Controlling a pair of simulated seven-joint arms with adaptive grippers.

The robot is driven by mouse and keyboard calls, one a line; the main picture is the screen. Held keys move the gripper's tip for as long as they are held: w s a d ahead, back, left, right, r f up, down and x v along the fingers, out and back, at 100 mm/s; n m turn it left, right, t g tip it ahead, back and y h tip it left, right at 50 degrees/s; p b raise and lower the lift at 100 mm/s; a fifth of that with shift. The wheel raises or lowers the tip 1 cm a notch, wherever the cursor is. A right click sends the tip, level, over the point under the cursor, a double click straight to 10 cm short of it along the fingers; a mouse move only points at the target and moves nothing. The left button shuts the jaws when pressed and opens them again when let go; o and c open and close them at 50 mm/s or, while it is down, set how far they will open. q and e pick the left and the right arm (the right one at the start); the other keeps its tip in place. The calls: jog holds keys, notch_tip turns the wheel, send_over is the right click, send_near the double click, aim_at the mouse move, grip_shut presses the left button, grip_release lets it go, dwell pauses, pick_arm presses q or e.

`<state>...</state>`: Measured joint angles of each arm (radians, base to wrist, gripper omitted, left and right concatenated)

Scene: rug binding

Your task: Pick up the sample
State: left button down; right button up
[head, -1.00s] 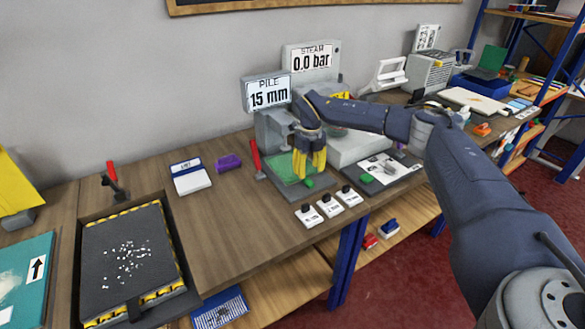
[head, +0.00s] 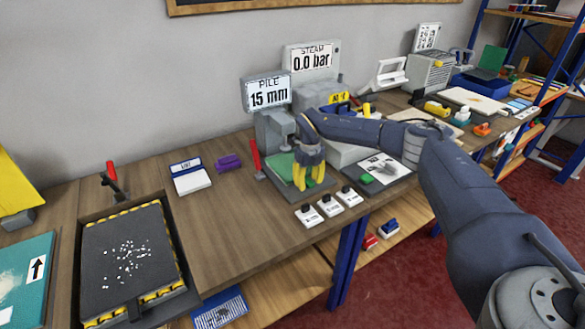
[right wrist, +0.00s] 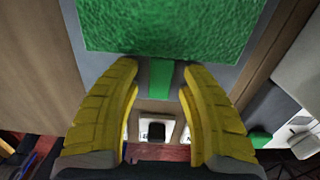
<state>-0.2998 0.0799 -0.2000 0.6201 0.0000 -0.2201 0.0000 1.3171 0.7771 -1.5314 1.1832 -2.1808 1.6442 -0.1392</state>
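The sample looks like a green textured square (head: 279,166) lying on the grey plate of the device with the "PILE 15 mm" display (head: 268,94). It fills the top of the right wrist view (right wrist: 170,25). A narrow green tab (right wrist: 160,80) sticks out from its near edge. My right gripper (head: 309,184) is low over the plate's front part. Its yellow fingers (right wrist: 158,95) are open, one on each side of the tab, with gaps visible between. My left gripper is not in view.
Several small white blocks with black knobs (head: 308,216) stand just in front of the plate. A red lever (head: 256,158) rises at its left. A dark board with a white sheet (head: 384,168) lies to the right. Bare wooden bench (head: 225,225) is at the left.

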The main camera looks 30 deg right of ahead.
grip_shut()
jog(key=shift+r, duration=0.15)
